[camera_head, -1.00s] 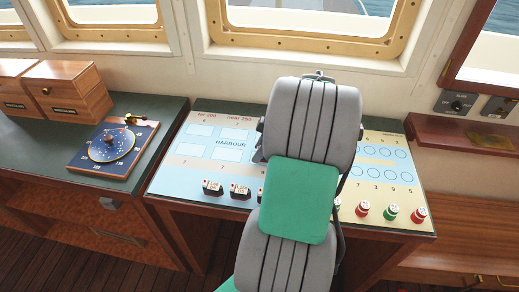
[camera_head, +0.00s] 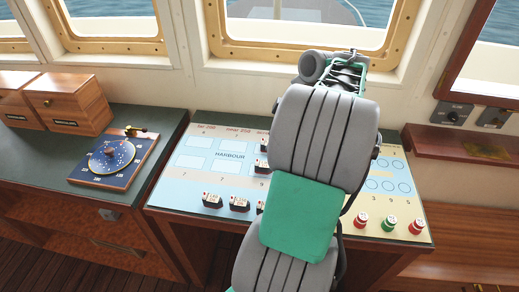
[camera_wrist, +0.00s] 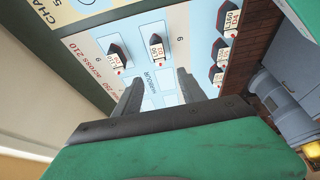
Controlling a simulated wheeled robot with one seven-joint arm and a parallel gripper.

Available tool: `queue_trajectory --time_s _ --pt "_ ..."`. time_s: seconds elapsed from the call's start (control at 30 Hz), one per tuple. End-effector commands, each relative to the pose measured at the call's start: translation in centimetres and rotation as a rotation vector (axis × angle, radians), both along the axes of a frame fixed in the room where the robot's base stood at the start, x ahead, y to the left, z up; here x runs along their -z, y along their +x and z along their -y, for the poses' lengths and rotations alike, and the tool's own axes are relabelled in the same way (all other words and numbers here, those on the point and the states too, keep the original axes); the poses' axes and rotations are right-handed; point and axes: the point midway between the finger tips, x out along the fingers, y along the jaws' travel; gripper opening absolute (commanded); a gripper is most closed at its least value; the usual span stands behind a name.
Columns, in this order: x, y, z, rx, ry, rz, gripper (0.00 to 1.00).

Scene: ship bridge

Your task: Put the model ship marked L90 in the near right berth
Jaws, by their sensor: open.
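Small dark model ships with white label plates stand on the printed harbour board (camera_head: 210,178). In the head view, a row includes one ship (camera_head: 212,200) and another (camera_head: 239,204). Two more show beside my arm, one being a ship (camera_head: 260,166). In the wrist view, two ships stand apart, a left one (camera_wrist: 117,54) and a middle one (camera_wrist: 156,46); several more stand at right. I cannot surely read which is L90. An empty pale-blue berth (camera_head: 228,168) is below the HARBOUR print. My gripper (camera_wrist: 160,92) is open and empty above the board; my arm hides it in the head view.
Red and green round pieces, one a green piece (camera_head: 389,224), stand on the board's right side. A blue dial plate (camera_head: 112,158) and wooden boxes (camera_head: 68,102) are on the left counter. Windows and a wall close the back.

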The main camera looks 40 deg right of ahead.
Motion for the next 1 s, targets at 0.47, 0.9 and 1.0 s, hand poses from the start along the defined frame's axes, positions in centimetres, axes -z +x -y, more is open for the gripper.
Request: queue_trajectory --time_s 0.47,0.9,1.0 --pt "-0.7 4.8 -21.4 0.322 -0.018 -0.101 0.48" --pt "2.6 -1.7 -30.4 0.636 -0.032 -0.066 0.48" --pt "2.6 -1.7 -30.4 0.635 -0.032 -0.067 0.48"
